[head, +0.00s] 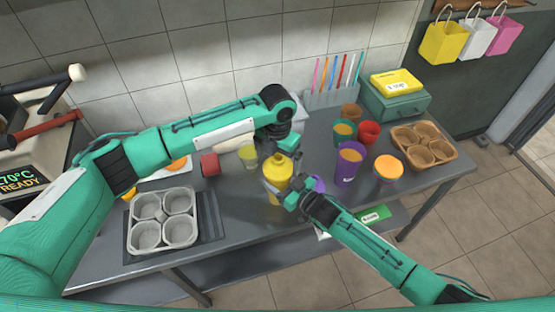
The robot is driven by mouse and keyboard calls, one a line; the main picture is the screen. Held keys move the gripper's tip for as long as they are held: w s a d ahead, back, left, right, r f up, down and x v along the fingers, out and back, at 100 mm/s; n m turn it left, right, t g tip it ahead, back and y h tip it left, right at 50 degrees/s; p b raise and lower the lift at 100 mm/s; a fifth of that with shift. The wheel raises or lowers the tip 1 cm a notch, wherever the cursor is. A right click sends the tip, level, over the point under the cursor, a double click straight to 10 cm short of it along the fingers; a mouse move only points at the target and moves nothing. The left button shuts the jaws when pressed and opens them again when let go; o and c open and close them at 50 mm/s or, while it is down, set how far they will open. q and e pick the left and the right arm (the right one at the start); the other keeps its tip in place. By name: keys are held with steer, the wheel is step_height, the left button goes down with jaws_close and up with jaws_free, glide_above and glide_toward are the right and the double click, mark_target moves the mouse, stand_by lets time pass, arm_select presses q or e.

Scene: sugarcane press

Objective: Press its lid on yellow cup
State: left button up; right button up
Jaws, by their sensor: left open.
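The yellow cup (279,172) stands upright near the front middle of the table. A rounded yellow top, which looks like its lid (277,159), sits on its mouth; I cannot tell how firmly it is seated. My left gripper (288,146) is open, just above and behind the cup, pointing down to the right. It appears apart from the lid. My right gripper (277,190) reaches in from the lower right, and its grey fingers are shut around the lower part of the cup. The gripper hides part of the cup's base.
A purple cup (348,165), red cup (369,132) and orange-topped bowl (388,169) stand to the right, before a brown cup carrier (423,145). A grey cup tray (162,221) lies left. Straws (337,73) and a teal box (395,98) stand behind.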

arm_select(q)
step_height(320, 180, up, 11)
steer(key=shift+f, duration=0.2)
arm_select(e)
steer(key=o, duration=1.5)
steer(key=shift+c, duration=0.2)
arm_select(q)
steer(key=shift+f+b, duration=1.95)
steer(key=shift+f, duration=0.05)
arm_select(e)
steer(key=v, duration=1.4)
